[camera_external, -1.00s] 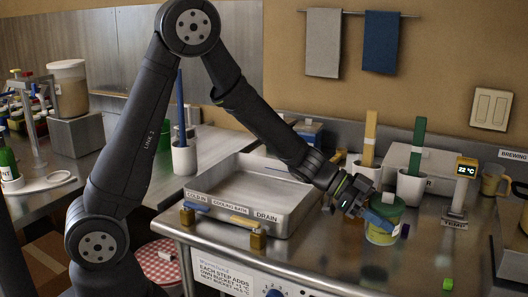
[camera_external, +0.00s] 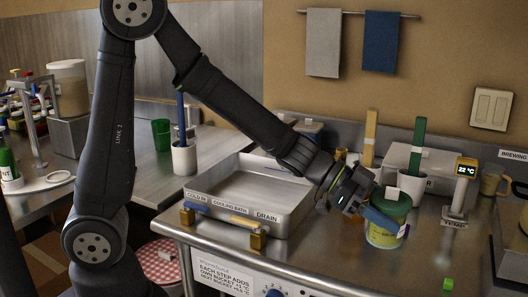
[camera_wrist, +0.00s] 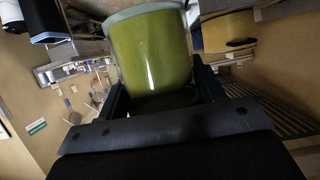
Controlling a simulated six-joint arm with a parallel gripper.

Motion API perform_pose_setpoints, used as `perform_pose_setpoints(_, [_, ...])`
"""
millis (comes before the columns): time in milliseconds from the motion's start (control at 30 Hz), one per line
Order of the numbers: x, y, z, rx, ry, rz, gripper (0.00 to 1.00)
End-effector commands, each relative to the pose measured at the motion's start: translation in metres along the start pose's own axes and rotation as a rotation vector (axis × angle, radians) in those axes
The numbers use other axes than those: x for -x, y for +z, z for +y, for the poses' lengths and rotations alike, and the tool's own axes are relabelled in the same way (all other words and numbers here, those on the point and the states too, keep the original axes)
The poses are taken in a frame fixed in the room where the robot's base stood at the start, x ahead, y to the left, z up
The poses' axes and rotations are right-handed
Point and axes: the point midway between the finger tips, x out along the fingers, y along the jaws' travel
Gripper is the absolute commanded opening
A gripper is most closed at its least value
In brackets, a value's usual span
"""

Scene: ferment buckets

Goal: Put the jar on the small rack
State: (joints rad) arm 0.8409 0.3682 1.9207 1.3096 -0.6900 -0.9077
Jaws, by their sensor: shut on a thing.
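The jar (camera_external: 386,234) is yellow-green with a green lid and a pale label, at the right of the steel counter. My gripper (camera_external: 376,217) is shut on it from the left, with a blue finger across its side. In the wrist view the jar (camera_wrist: 150,50) stands between my two fingers (camera_wrist: 163,96), filling the upper middle. The jar looks about upright; I cannot tell whether its base touches the counter. I cannot make out for certain which thing is the small rack.
The cooling bath tray (camera_external: 262,204) is left of the jar. White pots with a green (camera_external: 419,140) and a tan (camera_external: 370,135) upright tool stand behind it. A temperature display (camera_external: 463,180) is to the right.

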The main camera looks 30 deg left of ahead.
Motion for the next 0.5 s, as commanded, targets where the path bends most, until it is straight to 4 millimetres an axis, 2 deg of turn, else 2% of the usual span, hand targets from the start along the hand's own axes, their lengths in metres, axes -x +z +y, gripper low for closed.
perform_pose_setpoints(167, [0.014, -0.036, -0.001, -0.008, -0.003, 0.008, 0.03])
perform_pose_setpoints(500, [0.06, -0.145, -0.001, -0.01, -0.004, 0.009, 0.03])
